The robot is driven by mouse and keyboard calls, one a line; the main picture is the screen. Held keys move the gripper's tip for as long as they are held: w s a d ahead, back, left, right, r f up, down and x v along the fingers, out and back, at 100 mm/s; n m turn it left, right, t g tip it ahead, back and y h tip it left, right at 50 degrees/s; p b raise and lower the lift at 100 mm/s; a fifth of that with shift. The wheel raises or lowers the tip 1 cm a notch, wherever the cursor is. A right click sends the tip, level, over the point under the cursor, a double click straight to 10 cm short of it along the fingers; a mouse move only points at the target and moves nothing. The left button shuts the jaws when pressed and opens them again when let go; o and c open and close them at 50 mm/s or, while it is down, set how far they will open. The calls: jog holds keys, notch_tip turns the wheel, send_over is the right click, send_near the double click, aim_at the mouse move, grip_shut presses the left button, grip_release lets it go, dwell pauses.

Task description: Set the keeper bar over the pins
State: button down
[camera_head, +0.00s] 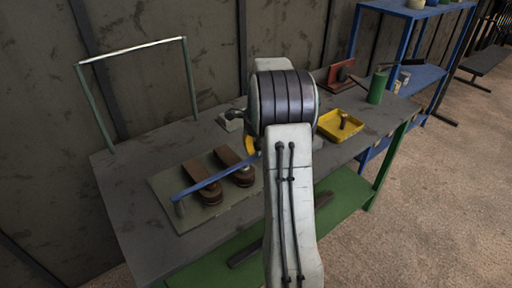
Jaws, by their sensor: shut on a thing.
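The keeper bar appears to be the long thin blue bar (208,182). It slants across the bench from lower left to upper right, and its right end goes behind my arm. A short grey pin (179,209) stands under or beside its left end; I cannot tell whether they touch. Two brown blocks with rounded ends, a left one (199,178) and a right one (228,157), lie on a grey-green plate (163,187) below the bar. My gripper (254,152) is mostly hidden by my arm, with a yellow part showing; it is shut on the bar's right end. Any other pin is hidden.
A yellow tray (326,131) with a dark object in it lies right of my arm. A green cylinder (377,88) and a red-brown fixture (341,77) stand farther back. A metal frame (188,80) rises at the back left. The bench's (129,215) front left is clear.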

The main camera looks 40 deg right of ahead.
jog(key=shift+s, duration=0.15)
jog(key=c, duration=1.4)
grip_release()
jog(key=o, duration=0.3)
jog(key=shift+s, duration=0.2)
jog(key=shift+o, duration=1.3)
jog(key=shift+w, duration=0.1)
jog(key=shift+r, duration=0.1)
notch_tip(320, 180, up, 12)
jog(key=s+a, duration=0.1)
jog(key=s, duration=0.1)
jog(key=shift+a+f, duration=0.15)
jog(key=shift+f, duration=0.05)
